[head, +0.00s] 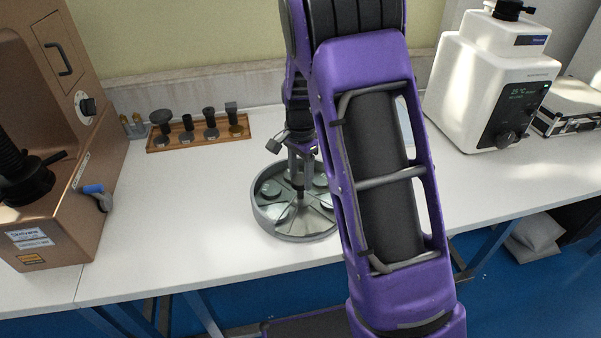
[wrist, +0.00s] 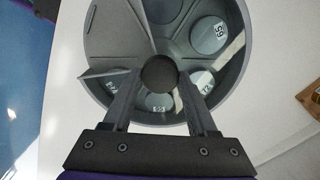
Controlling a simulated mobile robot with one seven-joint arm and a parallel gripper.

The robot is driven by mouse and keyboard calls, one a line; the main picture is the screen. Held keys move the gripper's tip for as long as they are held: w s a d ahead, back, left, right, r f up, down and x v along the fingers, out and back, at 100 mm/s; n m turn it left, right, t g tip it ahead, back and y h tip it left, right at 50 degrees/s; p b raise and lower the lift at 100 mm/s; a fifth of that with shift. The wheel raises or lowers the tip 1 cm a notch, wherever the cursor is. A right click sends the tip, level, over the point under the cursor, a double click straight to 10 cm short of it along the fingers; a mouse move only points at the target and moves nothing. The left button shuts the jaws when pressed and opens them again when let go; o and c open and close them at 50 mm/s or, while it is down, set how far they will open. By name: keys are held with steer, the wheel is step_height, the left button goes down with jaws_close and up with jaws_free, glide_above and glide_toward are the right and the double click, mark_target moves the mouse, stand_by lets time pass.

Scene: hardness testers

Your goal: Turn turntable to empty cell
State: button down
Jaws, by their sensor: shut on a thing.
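The turntable is a round grey tray (head: 283,234) on the white bench, divided into wedge-shaped cells by thin walls. It also shows in the wrist view (wrist: 244,58). Several cells hold round grey-green blocks with number labels, such as one (wrist: 208,35) at the upper right. A flat grey wedge-shaped plate (wrist: 112,38) covers the upper left of the tray. My gripper (wrist: 158,76) points down over the middle, its fingers shut on the dark round centre knob (wrist: 160,73). My fingers partly hide the lower cells. I cannot tell which cell is empty.
A wooden rack (head: 200,134) with several dark pieces stands at the back left. A copper-coloured tester (head: 60,215) stands at the left, a white tester (head: 480,85) at the right. The bench between the turntable and the copper tester is clear.

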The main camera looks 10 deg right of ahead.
mark_target(301, 179)
steer(key=shift+w, duration=0.1)
stand_by(0.4)
steer(key=shift+c, duration=0.9)
jaws_free()
step_height(301, 179, up, 18)
steer(key=p, duration=0.2)
steer(key=shift+f, duration=0.25)
steer(key=shift+d, duration=0.1)
